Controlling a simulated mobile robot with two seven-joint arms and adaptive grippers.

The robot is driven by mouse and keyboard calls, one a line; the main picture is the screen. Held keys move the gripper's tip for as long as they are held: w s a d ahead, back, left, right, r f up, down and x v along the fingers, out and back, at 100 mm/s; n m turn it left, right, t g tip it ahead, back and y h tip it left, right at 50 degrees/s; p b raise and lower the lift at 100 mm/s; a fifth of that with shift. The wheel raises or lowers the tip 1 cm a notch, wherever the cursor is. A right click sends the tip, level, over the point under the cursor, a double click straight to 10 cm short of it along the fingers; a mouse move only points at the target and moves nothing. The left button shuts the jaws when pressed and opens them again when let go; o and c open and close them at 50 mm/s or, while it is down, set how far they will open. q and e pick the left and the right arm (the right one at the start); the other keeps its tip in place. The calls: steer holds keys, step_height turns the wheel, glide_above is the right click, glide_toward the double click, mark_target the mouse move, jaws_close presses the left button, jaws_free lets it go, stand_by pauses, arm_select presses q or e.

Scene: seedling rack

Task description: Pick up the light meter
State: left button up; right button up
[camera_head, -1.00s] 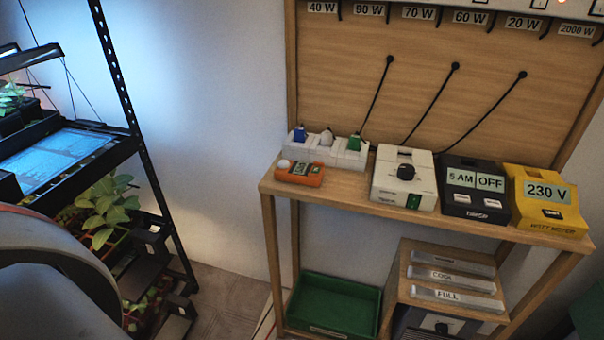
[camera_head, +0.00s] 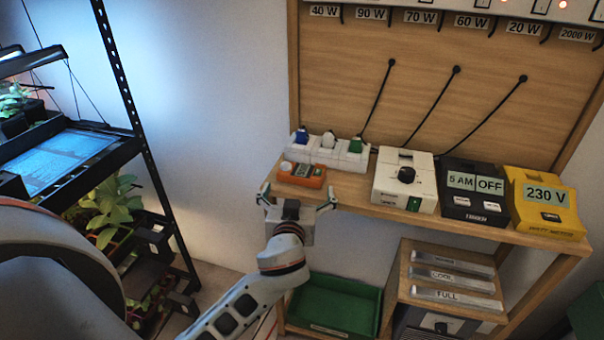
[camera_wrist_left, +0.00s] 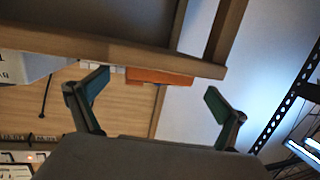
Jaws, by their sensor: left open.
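The light meter looks to be the small orange device (camera_head: 302,175) with a white dome and a small display, lying at the left end of the wooden shelf (camera_head: 350,190). In the left wrist view its orange side (camera_wrist_left: 160,76) shows past the shelf edge. My left gripper (camera_head: 297,193) is at the shelf's front edge, just in front of the orange device, with its fingers spread wide. In the left wrist view the open fingers (camera_wrist_left: 158,95) have nothing between them that they grip. My right gripper is not in view.
A white power strip (camera_head: 327,150) with plugs stands behind the device. A white box (camera_head: 403,180), a black timer (camera_head: 472,190) and a yellow watt meter (camera_head: 543,203) stand to the right. A green crate (camera_head: 335,305) is below. A black plant rack (camera_head: 130,100) stands at left.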

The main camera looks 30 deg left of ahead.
mark_target(301, 174)
arm_select(q)
steer(key=shift+w+a+r, duration=0.1)
steer(key=shift+w+r, duration=0.05)
steer(key=shift+w, duration=0.1)
steer(key=x, duration=0.6)
steer(key=shift+w+a+r+p, duration=0.15)
steer(key=shift+w+p, duration=0.15)
steer(key=shift+p, duration=0.05)
steer(key=c, duration=1)
